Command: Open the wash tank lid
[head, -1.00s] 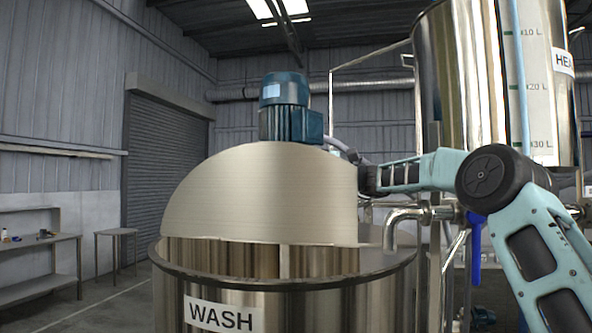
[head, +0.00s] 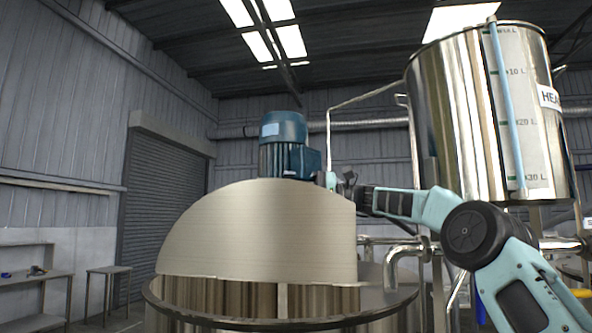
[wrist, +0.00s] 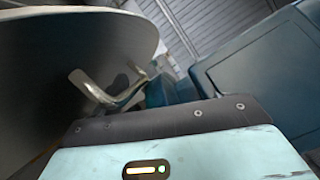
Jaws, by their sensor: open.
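The wash tank lid (head: 265,235) is a brushed-metal half disc. It stands raised on edge over the wash tank (head: 330,325), whose front half is open. My gripper (head: 338,181) is at the lid's upper right edge, beside the blue motor (head: 284,145) and partly hidden behind the lid. It is open, and nothing shows held in it.
The motor's blue housing (wrist: 262,72) is close at right in the wrist view. A tall steel tank (head: 455,110) and pipes (head: 395,262) stand right of the wash tank. A bench (head: 35,285) is far left, with open floor around it.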

